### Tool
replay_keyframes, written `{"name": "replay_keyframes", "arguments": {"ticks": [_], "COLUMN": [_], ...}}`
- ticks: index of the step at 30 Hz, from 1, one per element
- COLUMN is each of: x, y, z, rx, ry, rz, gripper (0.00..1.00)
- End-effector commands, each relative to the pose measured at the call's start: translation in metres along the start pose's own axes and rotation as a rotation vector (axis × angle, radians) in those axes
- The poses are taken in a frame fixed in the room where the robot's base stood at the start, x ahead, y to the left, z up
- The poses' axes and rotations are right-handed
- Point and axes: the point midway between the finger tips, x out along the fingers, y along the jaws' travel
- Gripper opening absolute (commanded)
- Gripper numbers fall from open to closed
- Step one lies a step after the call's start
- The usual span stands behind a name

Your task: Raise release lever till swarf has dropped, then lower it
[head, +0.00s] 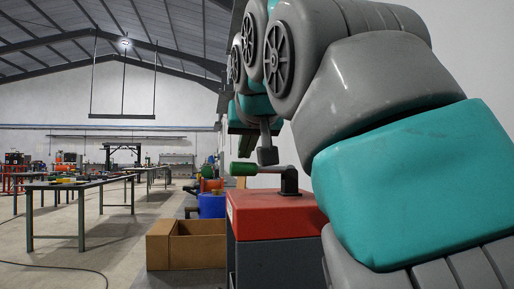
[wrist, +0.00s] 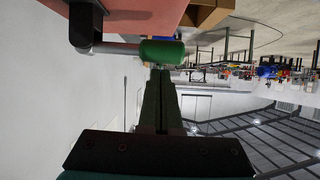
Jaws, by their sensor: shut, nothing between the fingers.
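The release lever has a green handle (head: 243,169) on a grey rod, which runs roughly level to a black pivot (head: 290,181) on a red-topped housing (head: 275,212). My gripper (head: 268,157) is shut and empty, pointing down close to the rod in the head view. In the wrist view the green handle (wrist: 162,52) lies just beyond my closed fingertips (wrist: 160,70). I cannot tell whether they touch it. No swarf is visible.
An open cardboard box (head: 159,248) stands left of the housing. A blue drum (head: 211,205) and orange equipment are behind it. Long workbenches (head: 60,186) stand at the left, with open floor between. A white wall is at the right.

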Motion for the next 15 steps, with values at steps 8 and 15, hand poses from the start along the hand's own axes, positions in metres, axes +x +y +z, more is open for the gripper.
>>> {"name": "replay_keyframes", "arguments": {"ticks": [8, 15], "x": [0.0, 0.005], "y": [0.0, -0.002], "z": [0.001, 0.015], "rx": [-0.002, -0.056], "ry": [0.0, -0.002], "rz": [0.001, 0.026], "gripper": [0.0, 0.0]}}
